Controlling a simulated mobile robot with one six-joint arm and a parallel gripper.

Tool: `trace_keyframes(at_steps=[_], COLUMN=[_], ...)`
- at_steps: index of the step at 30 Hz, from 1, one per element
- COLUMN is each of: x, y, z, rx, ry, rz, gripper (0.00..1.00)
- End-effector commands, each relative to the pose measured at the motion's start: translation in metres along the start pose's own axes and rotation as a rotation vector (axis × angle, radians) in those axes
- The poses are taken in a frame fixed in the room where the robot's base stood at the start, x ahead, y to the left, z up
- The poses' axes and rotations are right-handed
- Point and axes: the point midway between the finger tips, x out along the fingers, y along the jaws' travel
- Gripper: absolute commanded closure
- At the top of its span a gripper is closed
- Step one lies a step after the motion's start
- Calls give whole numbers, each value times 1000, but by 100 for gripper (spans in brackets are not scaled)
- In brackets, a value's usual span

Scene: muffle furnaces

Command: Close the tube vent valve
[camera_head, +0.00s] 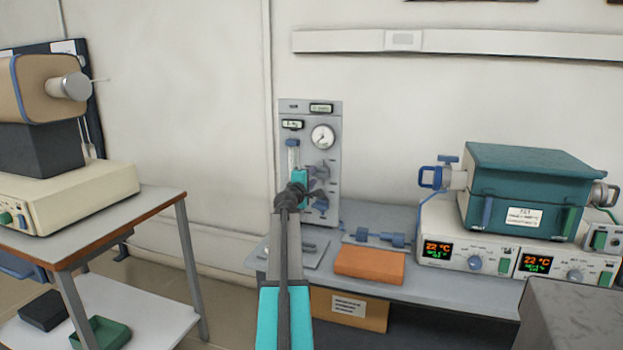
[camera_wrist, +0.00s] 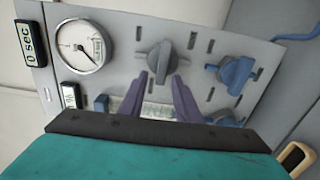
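The grey gas panel (camera_head: 310,112) stands against the wall in the head view. In the wrist view, the panel (camera_wrist: 120,25) carries a grey knob (camera_wrist: 163,58), a blue valve handle (camera_wrist: 234,73) and another blue part partly hidden low on the right. I cannot read which is the tube vent valve. My gripper (camera_wrist: 160,80) is open, its two fingers pointing at the grey knob. The fingertips are at or just short of the knob; contact is unclear. In the head view my arm hides part of the panel.
A round gauge (camera_head: 322,137) sits on the panel. An orange block (camera_head: 370,265) lies on the bench (camera_head: 430,277). A beige furnace (camera_head: 45,90) stands on the left table.

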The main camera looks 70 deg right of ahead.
Motion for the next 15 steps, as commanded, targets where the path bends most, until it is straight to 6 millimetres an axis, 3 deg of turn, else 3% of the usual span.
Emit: trace_keyframes(at_steps=[8,15], x=[-6,-24], y=[-1,-1], z=[0,0], rx=[1,1], ry=[0,1], rz=[-1,-1], gripper=[70,70])
